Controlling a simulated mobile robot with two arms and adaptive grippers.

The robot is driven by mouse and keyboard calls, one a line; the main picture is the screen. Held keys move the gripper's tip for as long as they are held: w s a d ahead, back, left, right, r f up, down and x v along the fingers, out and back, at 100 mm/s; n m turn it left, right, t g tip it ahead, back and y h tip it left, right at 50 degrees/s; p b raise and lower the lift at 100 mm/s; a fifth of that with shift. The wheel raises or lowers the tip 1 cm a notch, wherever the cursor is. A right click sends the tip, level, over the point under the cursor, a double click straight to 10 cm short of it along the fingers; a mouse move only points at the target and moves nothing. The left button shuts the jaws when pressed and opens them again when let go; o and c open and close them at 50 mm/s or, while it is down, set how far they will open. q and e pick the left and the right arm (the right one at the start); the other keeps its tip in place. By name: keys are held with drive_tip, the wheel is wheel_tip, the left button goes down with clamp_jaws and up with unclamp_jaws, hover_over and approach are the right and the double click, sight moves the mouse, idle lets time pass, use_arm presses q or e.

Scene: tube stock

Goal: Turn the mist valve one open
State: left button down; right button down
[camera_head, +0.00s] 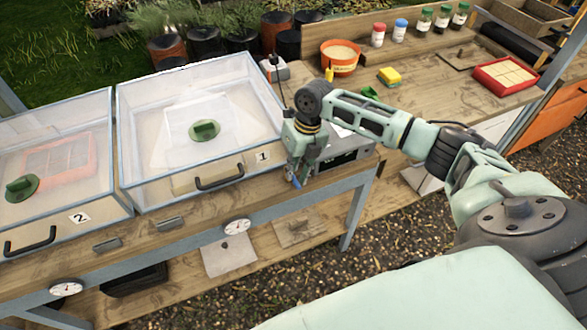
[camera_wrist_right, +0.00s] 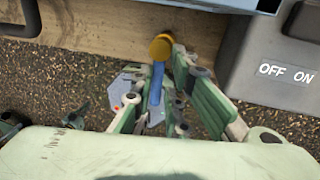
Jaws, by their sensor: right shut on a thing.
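The mist valve is at the bench's front edge by case 1. In the right wrist view it shows a brass-coloured round end (camera_wrist_right: 160,48) and a blue lever (camera_wrist_right: 156,85), which runs from that end toward the bottom of the picture. My right gripper (camera_wrist_right: 160,75) has its fingers on both sides of the lever and is shut on it. In the head view my right gripper (camera_head: 297,178) hangs at the front edge and hides most of the valve; a bit of blue (camera_head: 296,182) shows. My left gripper is not in view.
A grey box (camera_head: 343,153) with an OFF ON label (camera_wrist_right: 286,72) stands right beside the gripper. Clear case 1 (camera_head: 262,125) and case 2 (camera_head: 115,190) stand to the left. Round gauges (camera_head: 237,226) sit on the front rail. An orange pot (camera_head: 341,62) and sponge (camera_head: 389,76) stand farther back.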

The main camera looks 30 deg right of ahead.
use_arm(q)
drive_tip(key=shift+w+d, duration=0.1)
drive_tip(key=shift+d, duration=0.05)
use_arm(e)
drive_tip(key=shift+w+a+r, duration=0.2)
drive_tip(key=shift+a, duration=0.15)
drive_tip(key=c, duration=1.9)
unclamp_jaws()
drive_tip(key=shift+a, duration=0.1)
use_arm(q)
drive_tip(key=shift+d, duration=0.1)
use_arm(e)
drive_tip(key=shift+o, duration=0.2)
drive_tip(key=shift+s+f, duration=0.15)
drive_tip(key=shift+f, duration=0.05)
drive_tip(key=shift+d, duration=0.2)
drive_tip(key=shift+r, duration=0.3)
wheel_tip(320, 180, up, 11)
drive_tip(key=d, duration=0.2)
drive_tip(key=shift+d, duration=0.15)
drive_tip(key=shift+s+r, duration=0.1)
